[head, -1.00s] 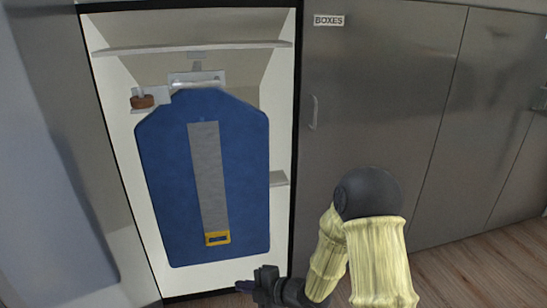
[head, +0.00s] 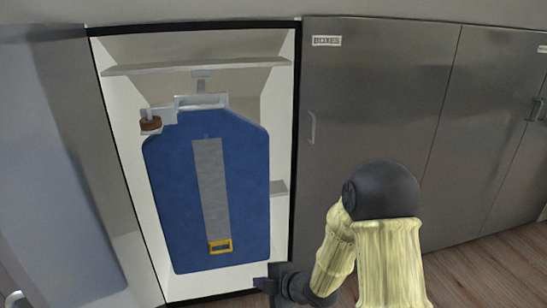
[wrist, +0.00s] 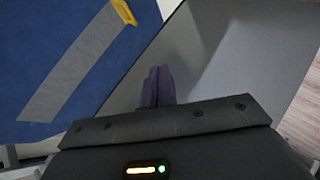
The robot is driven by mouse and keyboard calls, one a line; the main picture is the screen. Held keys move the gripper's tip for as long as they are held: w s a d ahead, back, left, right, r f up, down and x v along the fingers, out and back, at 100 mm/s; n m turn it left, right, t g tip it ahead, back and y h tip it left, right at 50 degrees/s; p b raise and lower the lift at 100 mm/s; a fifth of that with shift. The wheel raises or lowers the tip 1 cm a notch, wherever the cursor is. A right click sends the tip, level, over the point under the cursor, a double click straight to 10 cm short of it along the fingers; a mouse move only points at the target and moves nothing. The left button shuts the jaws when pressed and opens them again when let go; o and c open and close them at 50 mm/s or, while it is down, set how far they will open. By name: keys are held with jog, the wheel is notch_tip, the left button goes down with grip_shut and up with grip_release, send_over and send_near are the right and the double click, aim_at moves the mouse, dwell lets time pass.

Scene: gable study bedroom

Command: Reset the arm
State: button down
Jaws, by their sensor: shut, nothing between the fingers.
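My arm reaches in from the bottom right of the head view, with cream-covered links and a dark joint. My gripper (head: 262,284) is at the lower front of an open cabinet, near its right edge. In the wrist view its dark fingers (wrist: 158,88) are together with nothing between them. A blue board-like thing (head: 175,190) with a grey strip (head: 211,190) and a yellow end piece (head: 220,247) hangs in the cabinet. It also fills the upper left of the wrist view (wrist: 35,45), beside the fingers and apparently apart from them.
Closed grey doors (head: 385,110) stand to the right, one with a label (head: 326,41). Wooden floor (head: 480,270) is clear at the lower right.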

jog(key=s+d+r+m+h+p, duration=0.1)
jog(key=d+r+m+h+p, duration=0.1)
jog(key=d+r+m+p, duration=0.45)
jog(key=s+d+r+m+h+p, duration=0.1)
jog(key=d+r+h+p, duration=0.3)
jog(key=r, duration=0.5)
jog(key=s+d+r+m+h+p, duration=0.1)
jog(key=s+d+r+m+p, duration=0.2)
jog(key=r+p, duration=0.4)
jog(key=s+d+r+m+g+h+p, duration=0.1)
jog(key=s+d+r+m+g+p, duration=0.1)
jog(key=s+r+m+p, duration=0.3)
jog(key=s+d+r+m+g+h+p, duration=0.1)
jog(key=s+d+r+m+g+p, duration=0.1)
jog(key=s+r+m+p, duration=0.3)
notch_tip(320, 180, up, 8)
jog(key=d+m+p, duration=0.1)
jog(key=p, duration=0.3)
jog(key=shift+s+r+m+p, duration=0.2)
jog(key=shift+m+p, duration=0.15)
jog(key=shift+p, duration=0.05)
